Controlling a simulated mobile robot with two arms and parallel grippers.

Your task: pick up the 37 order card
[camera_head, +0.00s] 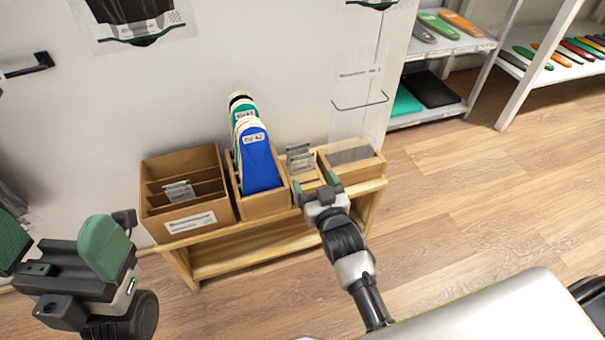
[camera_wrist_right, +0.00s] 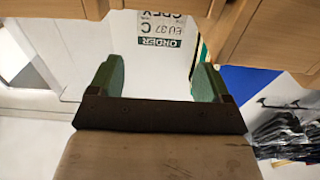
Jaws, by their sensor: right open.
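The 37 order card (camera_wrist_right: 160,45) is white and shows "ORDER", "EU 37 C" and a partly cut-off colour line in the right wrist view. In the head view, clear card sleeves (camera_head: 299,158) stand upright in a small wooden holder (camera_head: 308,184); their print is too small to read. My right gripper (camera_head: 316,186) is open just in front of this holder. In the right wrist view its green fingers (camera_wrist_right: 158,82) are spread, with the card seen beyond and between them; contact cannot be told. My left gripper (camera_head: 58,245) is open and empty at the lower left, far from the cards.
A cardboard box with dividers (camera_head: 185,226) stands left on the wooden bench (camera_head: 230,262). Beside it a bin holds blue and green insoles (camera_head: 259,165). A wooden tray (camera_head: 355,168) is right of the card holder. Shelves (camera_head: 450,110) stand further right; open floor lies before them.

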